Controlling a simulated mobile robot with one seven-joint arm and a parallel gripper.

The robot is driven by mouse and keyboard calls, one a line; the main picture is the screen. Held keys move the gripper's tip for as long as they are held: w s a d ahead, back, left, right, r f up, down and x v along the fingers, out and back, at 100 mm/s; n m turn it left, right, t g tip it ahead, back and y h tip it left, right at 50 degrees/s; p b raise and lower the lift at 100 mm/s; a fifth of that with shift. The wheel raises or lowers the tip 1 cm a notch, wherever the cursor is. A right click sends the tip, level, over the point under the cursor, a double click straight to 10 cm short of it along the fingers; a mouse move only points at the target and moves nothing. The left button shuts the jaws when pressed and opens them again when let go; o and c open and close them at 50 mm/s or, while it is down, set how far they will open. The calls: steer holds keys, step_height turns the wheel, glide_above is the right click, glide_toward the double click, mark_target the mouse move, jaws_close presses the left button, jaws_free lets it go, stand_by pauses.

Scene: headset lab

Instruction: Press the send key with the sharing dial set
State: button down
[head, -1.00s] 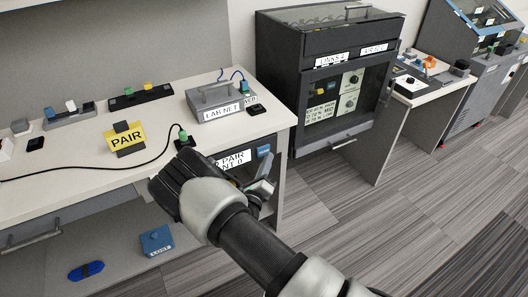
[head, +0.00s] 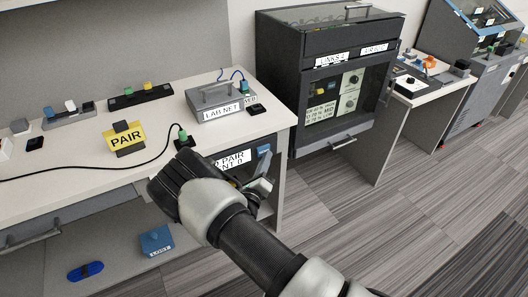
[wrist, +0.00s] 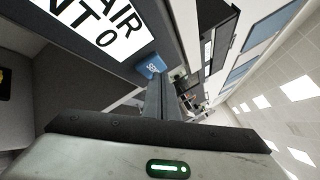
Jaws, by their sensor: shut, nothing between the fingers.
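A blue key (wrist: 152,67) with partly readable white lettering, seemingly beginning "SE", shows in the wrist view beside a white label ending in "AIR" and "NT 0". A blue piece at the same spot shows in the head view (head: 263,150), on the front of the desk's right end. My gripper (wrist: 166,84) is shut and empty, its fingertips close to the key; I cannot tell whether they touch. In the head view my gripper (head: 264,184) is just below the blue piece. Two round dials, upper (head: 353,79) and lower (head: 349,104), sit inside the dark cabinet; I cannot tell their settings.
The desk (head: 75,165) carries a yellow PAIR sign (head: 124,139), a grey LAB NET box (head: 220,100) and a black cable with a green plug (head: 183,138). The dark cabinet (head: 290,75) stands to the right. Striped floor (head: 400,210) lies open at right.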

steer(key=shift+w+a, duration=0.2)
steer(key=shift+w, duration=0.1)
stand_by(0.4)
steer(key=shift+s, duration=0.1)
steer(key=shift+s+d+p, duration=0.3)
steer(key=shift+s+d, duration=0.15)
steer(key=shift+s, duration=0.15)
steer(key=shift+s, duration=0.1)
steer(key=s+d+p, duration=0.1)
steer(key=s, duration=0.1)
steer(key=s+d+p, duration=0.1)
steer(key=s, duration=0.1)
steer(key=shift+d, duration=0.4)
stand_by(2.4)
